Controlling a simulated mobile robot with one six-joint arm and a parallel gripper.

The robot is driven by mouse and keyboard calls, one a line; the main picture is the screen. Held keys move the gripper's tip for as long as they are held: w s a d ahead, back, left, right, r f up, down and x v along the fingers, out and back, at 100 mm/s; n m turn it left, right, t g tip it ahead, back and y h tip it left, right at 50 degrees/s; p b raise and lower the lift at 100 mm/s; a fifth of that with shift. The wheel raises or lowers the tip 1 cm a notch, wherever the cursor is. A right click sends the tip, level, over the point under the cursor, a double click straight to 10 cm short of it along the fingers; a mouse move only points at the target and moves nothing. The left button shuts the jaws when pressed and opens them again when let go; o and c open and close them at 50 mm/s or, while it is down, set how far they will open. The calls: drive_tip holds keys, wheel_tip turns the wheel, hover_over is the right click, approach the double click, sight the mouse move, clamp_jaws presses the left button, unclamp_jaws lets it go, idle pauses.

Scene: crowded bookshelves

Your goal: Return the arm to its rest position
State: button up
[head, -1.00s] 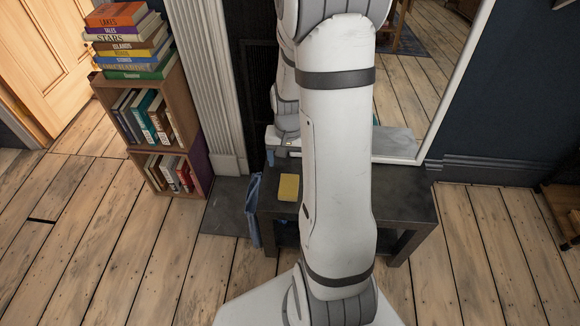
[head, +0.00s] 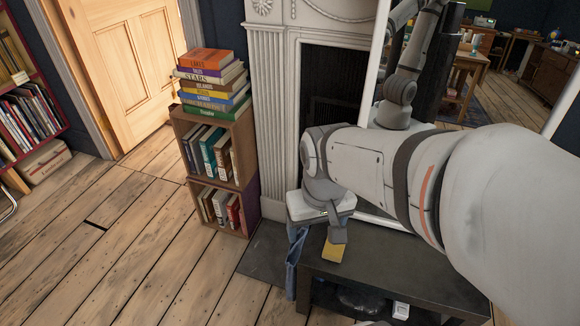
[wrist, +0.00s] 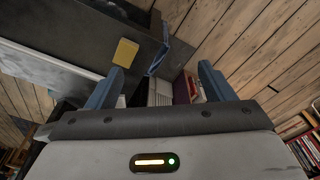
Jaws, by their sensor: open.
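My arm (head: 375,170) reaches in from the right side of the head view, with its end bent down over the left end of a low dark table. My gripper (head: 317,236) points downward there. In the wrist view my gripper (wrist: 160,80) has its two blue fingers wide apart, with nothing between them.
The dark table (head: 400,268) has a blue cloth (head: 293,265) hanging at its left end. A wooden book crate stack (head: 246,160) topped with piled books stands left of it, by a white fireplace (head: 280,90). A large mirror leans behind the table. Floor at left is clear.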

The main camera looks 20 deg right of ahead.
drive_tip(key=shift+s+r, duration=0.1)
wheel_tip(320, 180, up, 25)
drive_tip(key=t+p, duration=0.1)
drive_tip(key=p, duration=2.2)
drive_tip(key=shift+r, duration=0.2)
